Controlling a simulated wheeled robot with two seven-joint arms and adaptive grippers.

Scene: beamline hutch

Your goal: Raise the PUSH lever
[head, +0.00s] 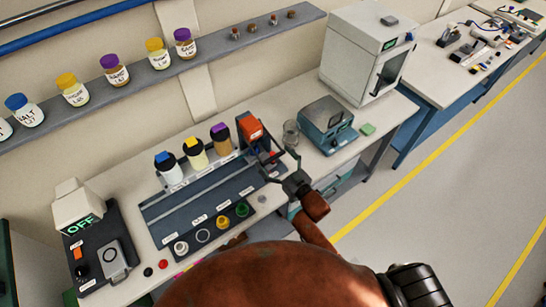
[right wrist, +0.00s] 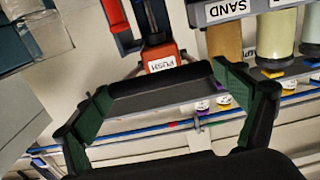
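The PUSH lever (head: 250,129) is an orange-red block on a dark stand at the right end of the dispensing rack. In the right wrist view its PUSH label (right wrist: 163,64) faces me, just beyond my fingers. My right gripper (head: 278,157) is at the front right of the lever stand. In the right wrist view my right gripper (right wrist: 162,84) has its green-padded fingers wide apart. My left gripper is not in view.
A glass beaker (head: 291,133) stands right beside the lever, close to my gripper. A teal instrument (head: 327,124) is farther right. Labelled jars (head: 195,152) stand left of the lever, and coloured lids (head: 222,222) lie along the front. A scale display reads OFF (head: 80,226).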

